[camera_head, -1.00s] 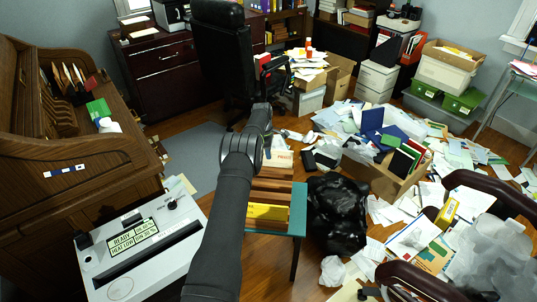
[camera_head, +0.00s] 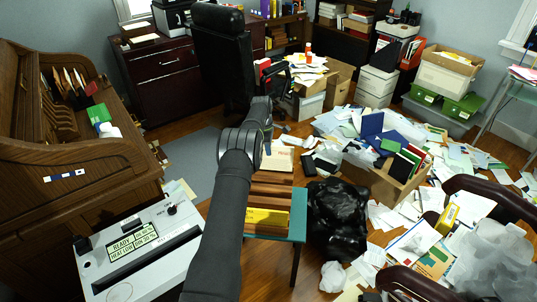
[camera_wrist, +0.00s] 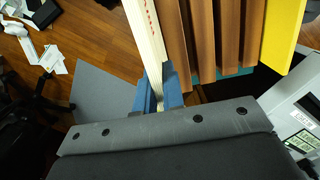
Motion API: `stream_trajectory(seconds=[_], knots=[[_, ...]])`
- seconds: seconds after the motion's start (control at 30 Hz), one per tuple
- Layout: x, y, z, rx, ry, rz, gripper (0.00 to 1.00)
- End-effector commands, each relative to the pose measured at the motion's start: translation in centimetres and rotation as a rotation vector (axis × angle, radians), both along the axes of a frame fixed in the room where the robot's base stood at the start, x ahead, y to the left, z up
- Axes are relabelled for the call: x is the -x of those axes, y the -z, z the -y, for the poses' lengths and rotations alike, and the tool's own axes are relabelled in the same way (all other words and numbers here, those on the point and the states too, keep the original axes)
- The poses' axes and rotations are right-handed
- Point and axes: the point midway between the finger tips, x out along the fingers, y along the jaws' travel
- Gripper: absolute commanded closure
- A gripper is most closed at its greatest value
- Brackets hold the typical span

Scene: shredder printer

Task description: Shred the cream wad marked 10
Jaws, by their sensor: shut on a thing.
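In the wrist view my gripper (camera_wrist: 157,92) has blue fingers closed on a long cream wad (camera_wrist: 147,32) with small red marks along its edge. The marks are too small to read as a number. The wad is beside the brown slats of a rack (camera_wrist: 204,38). In the head view the cream wad (camera_head: 278,157) shows just beyond the rack (camera_head: 271,190), partly hidden by my arm; the fingers are hidden there. The shredder (camera_head: 165,250) stands at lower left, with a dark slot along its top and a lit display reading READY.
A yellow wad (camera_head: 267,217) stands at the rack's near end on a teal table (camera_head: 298,222). A black bag (camera_head: 337,215) stands right of the table. A wooden roll-top desk (camera_head: 75,190) is at left. Papers and boxes cover the floor at right.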

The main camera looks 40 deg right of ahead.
Motion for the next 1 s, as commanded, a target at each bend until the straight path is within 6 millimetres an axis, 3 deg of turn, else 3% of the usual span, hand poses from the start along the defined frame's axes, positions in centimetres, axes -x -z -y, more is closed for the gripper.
stream_trajectory(seconds=[0.5,1.0], knots=[[0.0,-6.1,0.0,0.001,0.0,0.001,1.0],[-0.6,-6.7,-0.8,0.0,-0.011,0.0,1.0]])
